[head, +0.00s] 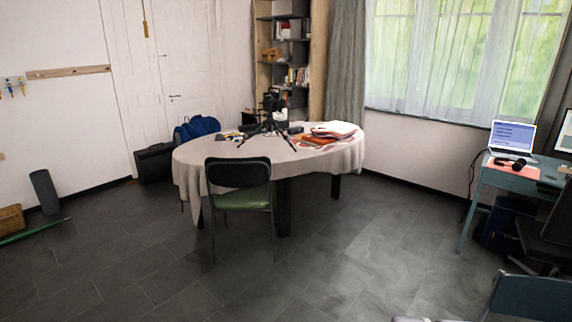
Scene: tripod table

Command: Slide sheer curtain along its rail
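The sheer curtain (440,60) hangs in thin, see-through folds over the window at the upper right. It covers the left and middle of the window; the right part of the glass (540,50) looks clearer. The top of the curtain and its rail are cut off by the upper edge of the head view. A thick grey drape (346,60) hangs at the left side of the window. My gripper is not visible in the head view.
An oval table (190,160) with a pale cloth holds a tripod (268,120) and papers; a green-seated chair (240,190) stands before it. A desk (480,190) with a laptop (512,138) is at right, below the window. Dark tiled floor (350,250) is open between them.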

